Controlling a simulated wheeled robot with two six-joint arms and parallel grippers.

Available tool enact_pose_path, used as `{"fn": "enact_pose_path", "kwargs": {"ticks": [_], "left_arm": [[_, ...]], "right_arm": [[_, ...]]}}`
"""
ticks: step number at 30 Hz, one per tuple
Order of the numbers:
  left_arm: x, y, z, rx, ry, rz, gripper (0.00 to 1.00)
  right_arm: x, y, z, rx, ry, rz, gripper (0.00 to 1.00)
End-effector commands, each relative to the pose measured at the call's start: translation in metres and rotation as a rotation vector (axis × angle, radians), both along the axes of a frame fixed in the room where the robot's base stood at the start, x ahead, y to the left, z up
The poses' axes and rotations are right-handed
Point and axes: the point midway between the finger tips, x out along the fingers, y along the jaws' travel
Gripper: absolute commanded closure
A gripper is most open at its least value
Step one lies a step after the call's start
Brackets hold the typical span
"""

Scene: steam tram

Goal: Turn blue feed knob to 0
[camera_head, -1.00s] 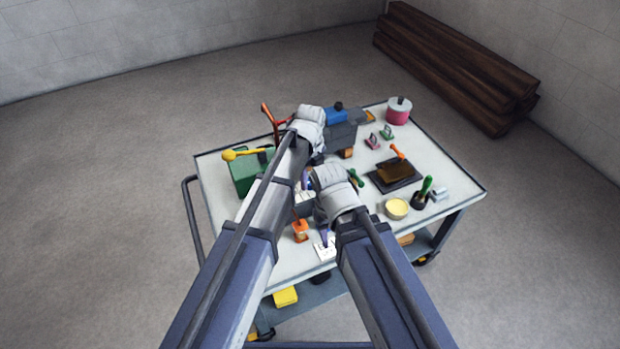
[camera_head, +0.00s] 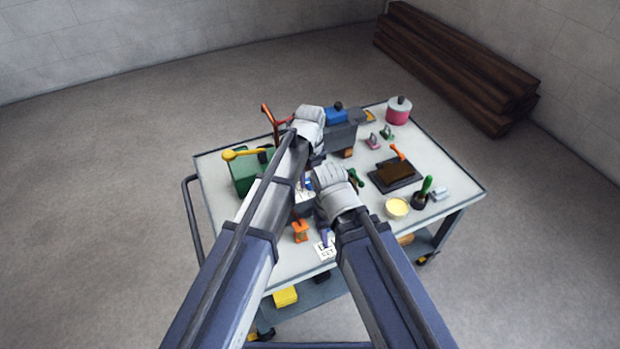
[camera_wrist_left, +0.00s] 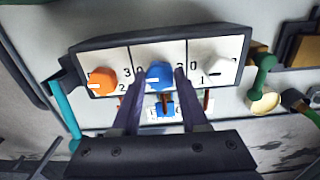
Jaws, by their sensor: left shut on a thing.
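The blue feed knob (camera_wrist_left: 157,74) sits in the middle of a dark-framed white panel (camera_wrist_left: 115,60) in the left wrist view. My left gripper (camera_wrist_left: 160,82) has one finger on each side of the knob and is shut on it. The knob's white mark points left, toward the lower left. A printed 0 shows just to the knob's left; other digits are partly covered by the fingers. In the head view my left gripper (camera_head: 310,116) is over the cart, and its fingertips and the knob are hidden. My right gripper (camera_head: 332,180) is nearby; its fingers are hidden.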

Motion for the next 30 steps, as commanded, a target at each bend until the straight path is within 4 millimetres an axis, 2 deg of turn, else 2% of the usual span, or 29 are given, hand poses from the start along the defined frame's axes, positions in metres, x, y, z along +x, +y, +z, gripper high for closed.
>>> {"fn": "enact_pose_path", "kwargs": {"ticks": [4, 5, 12, 23, 30], "left_arm": [[0.000, 0.000, 0.000, 0.000, 0.000, -0.001, 1.00], [0.000, 0.000, 0.000, 0.000, 0.000, -0.001, 0.54], [0.000, 0.000, 0.000, 0.000, 0.000, 0.000, 0.27], [0.000, 0.000, 0.003, 0.000, 0.000, 0.001, 0.26], [0.000, 0.000, 0.021, 0.000, 0.000, 0.001, 0.26]], "right_arm": [[0.000, 0.000, 0.000, 0.000, 0.000, 0.000, 0.54], [0.000, 0.000, 0.000, 0.000, 0.000, 0.000, 0.54], [0.000, 0.000, 0.000, 0.000, 0.000, 0.000, 0.54], [0.000, 0.000, 0.003, 0.000, 0.000, 0.000, 0.54], [0.000, 0.000, 0.021, 0.000, 0.000, 0.000, 0.54]]}}
